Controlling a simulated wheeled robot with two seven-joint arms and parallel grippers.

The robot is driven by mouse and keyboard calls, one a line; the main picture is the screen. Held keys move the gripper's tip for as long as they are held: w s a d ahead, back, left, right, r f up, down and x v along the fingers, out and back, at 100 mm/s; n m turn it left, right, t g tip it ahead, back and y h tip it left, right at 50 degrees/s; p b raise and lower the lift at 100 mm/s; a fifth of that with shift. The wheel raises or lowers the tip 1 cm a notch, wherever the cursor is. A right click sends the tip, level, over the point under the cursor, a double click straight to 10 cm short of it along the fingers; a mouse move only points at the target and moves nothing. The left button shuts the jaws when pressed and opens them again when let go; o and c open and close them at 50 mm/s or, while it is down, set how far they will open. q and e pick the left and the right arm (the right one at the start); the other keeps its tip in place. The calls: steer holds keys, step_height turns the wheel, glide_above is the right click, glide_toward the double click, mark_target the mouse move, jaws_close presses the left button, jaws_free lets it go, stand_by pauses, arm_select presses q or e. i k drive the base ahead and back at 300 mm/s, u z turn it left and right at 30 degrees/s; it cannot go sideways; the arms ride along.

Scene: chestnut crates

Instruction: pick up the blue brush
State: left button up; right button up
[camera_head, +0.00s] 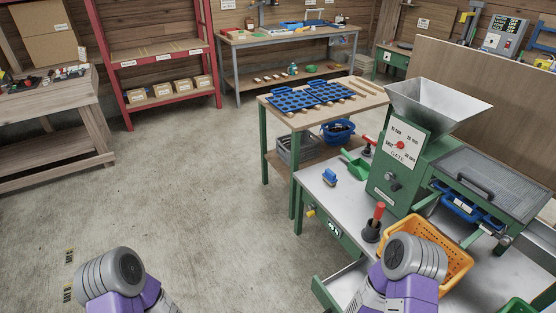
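A small blue object that looks like the blue brush (330,176) lies on the grey top of the green-framed machine table (318,195), near its left edge. Its bristles are too small to make out clearly. It lies left of the green machine and in front of a green scoop (355,164). Only grey and purple links of my two arms show along the bottom edge. Neither gripper is in view, and nothing held can be seen.
The machine with its metal hopper (436,104) stands right of the brush. A red-handled tool (374,222) and an orange basket (462,262) are nearer. A drawer (340,282) juts out at the table's front. A wooden table with blue trays stands behind. Floor at left is clear.

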mark_target(329, 176)
steer(key=u, duration=0.1)
steer(key=i, duration=1.8)
steer(key=z, duration=1.45)
steer(key=i, duration=0.75)
steer(key=z, duration=0.55)
